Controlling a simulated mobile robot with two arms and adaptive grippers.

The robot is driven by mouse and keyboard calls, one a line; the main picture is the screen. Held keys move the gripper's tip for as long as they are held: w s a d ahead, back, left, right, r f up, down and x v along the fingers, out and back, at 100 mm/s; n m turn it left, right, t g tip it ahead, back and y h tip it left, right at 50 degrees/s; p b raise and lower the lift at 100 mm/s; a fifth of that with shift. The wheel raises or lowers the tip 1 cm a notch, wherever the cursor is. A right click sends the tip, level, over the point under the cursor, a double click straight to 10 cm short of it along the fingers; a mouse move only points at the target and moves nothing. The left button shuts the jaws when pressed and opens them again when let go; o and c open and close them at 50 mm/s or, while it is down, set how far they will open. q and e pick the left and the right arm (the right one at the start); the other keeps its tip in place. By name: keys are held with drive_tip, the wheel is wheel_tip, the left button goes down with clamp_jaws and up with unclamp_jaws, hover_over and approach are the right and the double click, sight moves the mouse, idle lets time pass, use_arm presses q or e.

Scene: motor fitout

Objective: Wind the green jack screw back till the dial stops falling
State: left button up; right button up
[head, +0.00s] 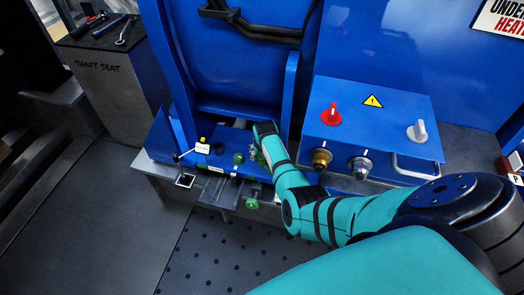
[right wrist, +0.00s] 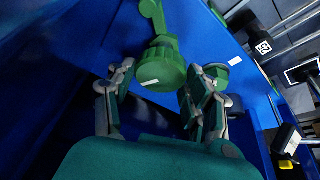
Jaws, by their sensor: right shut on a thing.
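The green jack screw (right wrist: 160,70) shows in the right wrist view as a round green knob with a white mark on its face, between my two fingers. My right gripper (right wrist: 160,100) is shut on it. In the head view my right gripper (head: 257,150) is at the blue machine's lower ledge, and its fingers partly hide the screw. A small dark-framed square (head: 185,181), possibly the dial, is at the ledge's left; its reading is too small to tell. My left gripper is in neither view.
Other green knobs (head: 238,158) (head: 252,203) are close to my right gripper. A yellow-topped part (head: 203,142) is to their left. A blue control box (head: 375,125) with a red knob (head: 331,115) and a handle is at the right. Perforated floor (head: 230,255) is clear in front.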

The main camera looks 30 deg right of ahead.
drive_tip(key=shift+d+r, duration=0.1)
idle(0.4)
drive_tip(key=o, duration=1.2)
drive_tip(key=shift+v, duration=3.75)
drive_tip(key=shift+c, duration=0.2)
